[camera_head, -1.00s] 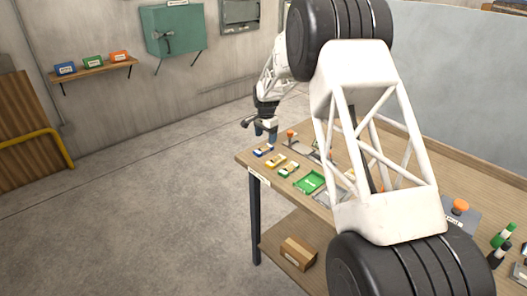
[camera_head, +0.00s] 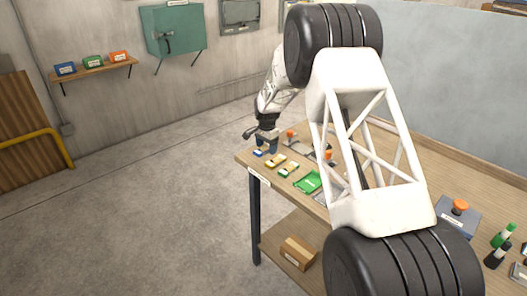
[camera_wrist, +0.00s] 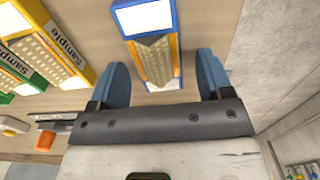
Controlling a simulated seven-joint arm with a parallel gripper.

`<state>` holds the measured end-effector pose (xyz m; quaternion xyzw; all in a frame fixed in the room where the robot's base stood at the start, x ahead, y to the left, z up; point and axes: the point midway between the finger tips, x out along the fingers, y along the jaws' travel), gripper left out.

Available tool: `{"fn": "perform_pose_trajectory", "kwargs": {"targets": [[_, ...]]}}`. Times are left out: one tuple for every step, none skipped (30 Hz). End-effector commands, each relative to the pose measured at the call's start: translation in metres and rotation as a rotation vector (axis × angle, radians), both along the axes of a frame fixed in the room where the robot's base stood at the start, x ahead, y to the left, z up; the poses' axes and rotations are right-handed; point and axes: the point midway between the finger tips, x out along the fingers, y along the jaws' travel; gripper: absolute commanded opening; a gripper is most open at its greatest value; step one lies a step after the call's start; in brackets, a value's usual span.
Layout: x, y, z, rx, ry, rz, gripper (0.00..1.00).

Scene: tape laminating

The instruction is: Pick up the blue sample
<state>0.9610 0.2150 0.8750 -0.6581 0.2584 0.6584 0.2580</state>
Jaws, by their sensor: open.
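The blue sample (camera_head: 258,153) lies at the left end of the wooden table, mostly hidden behind my gripper (camera_head: 266,146) in the head view. In the wrist view the blue sample (camera_wrist: 146,18) shows a blue edge, a white label and a tan, orange-edged strip. My gripper (camera_wrist: 162,75) is open there, with one blue finger on each side of the strip. A gap shows between each finger and the sample, and nothing is held. How far the fingertips are above the table is hard to tell.
A yellow sample (camera_head: 275,161) and a green sample (camera_head: 289,170) lie to the right of the blue one, close by. Devices with orange knobs (camera_head: 290,134) stand behind. The table's left edge is near my gripper.

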Motion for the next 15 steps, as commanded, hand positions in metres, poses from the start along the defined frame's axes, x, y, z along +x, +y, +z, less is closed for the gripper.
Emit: {"fn": "perform_pose_trajectory", "kwargs": {"targets": [[0.0001,0.0001,0.0002,0.000,0.000,0.000,0.72],[0.0001,0.0001,0.0003,0.000,0.000,0.000,0.72],[0.0001,0.0001,0.0003,0.000,0.000,0.000,0.72],[0.0001,0.0001,0.0003,0.000,0.000,0.000,0.72],[0.0001,0.0001,0.0003,0.000,0.000,0.000,0.72],[0.0001,0.0001,0.0004,0.000,0.000,0.000,0.72],[0.0001,0.0001,0.0004,0.000,0.000,0.000,0.72],[0.0001,0.0001,0.0004,0.000,0.000,0.000,0.72],[0.0001,0.0001,0.0004,0.000,0.000,0.000,0.72],[0.0001,0.0001,0.0005,0.000,0.000,0.000,0.72],[0.0001,0.0001,0.0005,0.000,0.000,0.000,0.72],[0.0001,0.0001,0.0005,0.000,0.000,0.000,0.72],[0.0001,0.0001,0.0005,0.000,0.000,0.000,0.72],[0.0001,0.0001,0.0006,0.001,-0.001,0.000,0.72],[0.0001,0.0001,0.0006,0.001,-0.001,0.000,0.68]]}}
